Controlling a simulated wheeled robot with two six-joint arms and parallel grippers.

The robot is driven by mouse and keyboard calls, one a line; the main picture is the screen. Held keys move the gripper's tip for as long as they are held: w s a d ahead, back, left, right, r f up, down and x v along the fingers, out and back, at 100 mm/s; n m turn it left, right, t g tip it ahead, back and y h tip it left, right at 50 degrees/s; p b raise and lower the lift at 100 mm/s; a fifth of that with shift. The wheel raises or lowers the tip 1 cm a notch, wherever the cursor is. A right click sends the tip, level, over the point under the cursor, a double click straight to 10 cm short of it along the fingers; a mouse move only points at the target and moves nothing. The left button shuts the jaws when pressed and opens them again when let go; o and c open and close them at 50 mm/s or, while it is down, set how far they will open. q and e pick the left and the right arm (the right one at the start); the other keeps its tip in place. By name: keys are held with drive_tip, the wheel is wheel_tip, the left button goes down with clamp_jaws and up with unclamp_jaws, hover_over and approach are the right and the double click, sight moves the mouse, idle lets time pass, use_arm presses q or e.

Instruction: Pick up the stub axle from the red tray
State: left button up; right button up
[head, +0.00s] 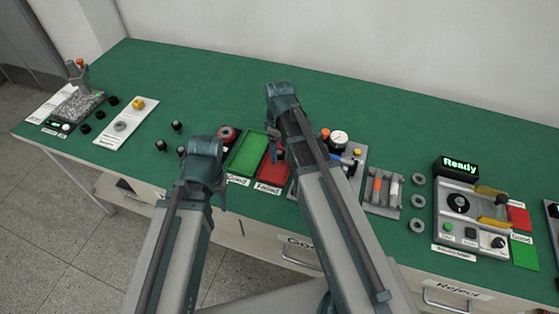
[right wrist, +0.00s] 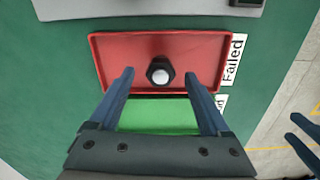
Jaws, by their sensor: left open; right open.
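The stub axle (right wrist: 160,72) stands in the red tray (right wrist: 115,46), seen from above in the right wrist view as a dark ring with a pale round top. My right gripper (right wrist: 160,80) is open, with its two fingers apart on either side of the axle; I cannot tell their height above the tray. In the head view the red tray (head: 268,178) is partly covered by my right arm. My right gripper (head: 277,154) is over it, and the axle is hard to make out there. My left gripper (head: 216,200) is near the table's front edge, left of the trays.
The green tray (head: 248,154) adjoins the red tray on the left. A fixture with a gauge (head: 339,139) and a grey holder (head: 383,191) stand to the right. The table's back strip (head: 200,75) is clear.

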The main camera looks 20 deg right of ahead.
wheel_tip(320, 180, down, 2)
drive_tip(key=shift+b, duration=0.5)
drive_tip(key=shift+r, duration=0.1)
drive_tip(key=shift+c, duration=0.2)
clamp_jaws()
